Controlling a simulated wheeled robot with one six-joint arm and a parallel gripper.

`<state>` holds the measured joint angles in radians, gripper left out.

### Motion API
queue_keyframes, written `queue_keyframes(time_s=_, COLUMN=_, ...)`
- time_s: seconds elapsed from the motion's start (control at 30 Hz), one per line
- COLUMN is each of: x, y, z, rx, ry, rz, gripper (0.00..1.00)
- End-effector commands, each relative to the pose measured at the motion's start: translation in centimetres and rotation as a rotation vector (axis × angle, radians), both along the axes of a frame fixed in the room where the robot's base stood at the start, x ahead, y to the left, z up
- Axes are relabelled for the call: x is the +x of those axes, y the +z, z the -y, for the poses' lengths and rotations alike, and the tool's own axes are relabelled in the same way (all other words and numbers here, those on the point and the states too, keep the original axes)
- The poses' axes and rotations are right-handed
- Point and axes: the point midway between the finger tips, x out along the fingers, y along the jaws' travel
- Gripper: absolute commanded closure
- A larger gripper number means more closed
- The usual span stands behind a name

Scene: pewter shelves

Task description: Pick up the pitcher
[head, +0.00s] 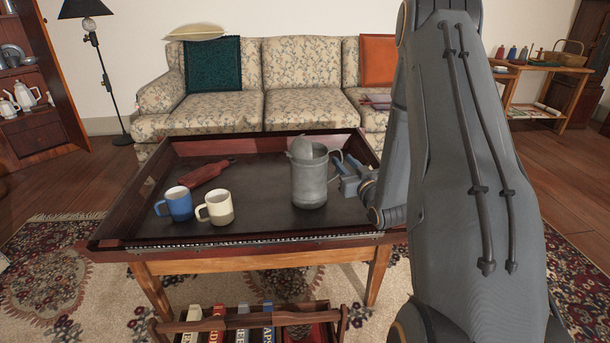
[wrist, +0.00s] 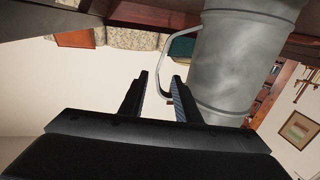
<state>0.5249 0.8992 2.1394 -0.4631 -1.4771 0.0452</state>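The pitcher (head: 310,178) is a grey metal vessel standing upright on the dark tray-topped coffee table (head: 255,205), right of the two mugs. Its handle is on the right side, facing my gripper (head: 352,180). In the wrist view the picture is upside down; the pitcher (wrist: 225,62) fills the upper right, and its loop handle (wrist: 180,48) reaches toward my fingers. My gripper (wrist: 161,95) is open, its two fingers apart.
A blue mug (head: 178,204) and a cream mug (head: 217,207) stand near the front left of the table. A dark red bottle-like object (head: 208,173) lies behind them. The table has a raised rim. A book rack (head: 250,325) sits on the rug in front. A sofa (head: 290,75) stands behind.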

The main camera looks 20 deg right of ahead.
Motion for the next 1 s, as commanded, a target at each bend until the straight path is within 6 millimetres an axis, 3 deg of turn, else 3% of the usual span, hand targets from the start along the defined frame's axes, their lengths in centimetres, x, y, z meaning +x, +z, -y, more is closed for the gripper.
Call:
queue_keyframes(time_s=0.23, x=2.1, y=-0.1, z=1.0, rx=0.000, ry=-0.009, rz=0.004, gripper=0.70)
queue_keyframes(time_s=0.6, x=6.8, y=-0.4, z=1.0, rx=0.000, ry=-0.008, rz=0.003, gripper=0.70)
queue_keyframes(time_s=0.9, x=7.4, y=-0.3, z=0.9, rx=0.001, ry=-0.007, rz=0.002, gripper=0.70)
queue_keyframes(time_s=1.0, x=7.4, y=-0.3, z=0.9, rx=0.001, ry=-0.007, rz=0.002, gripper=0.84)
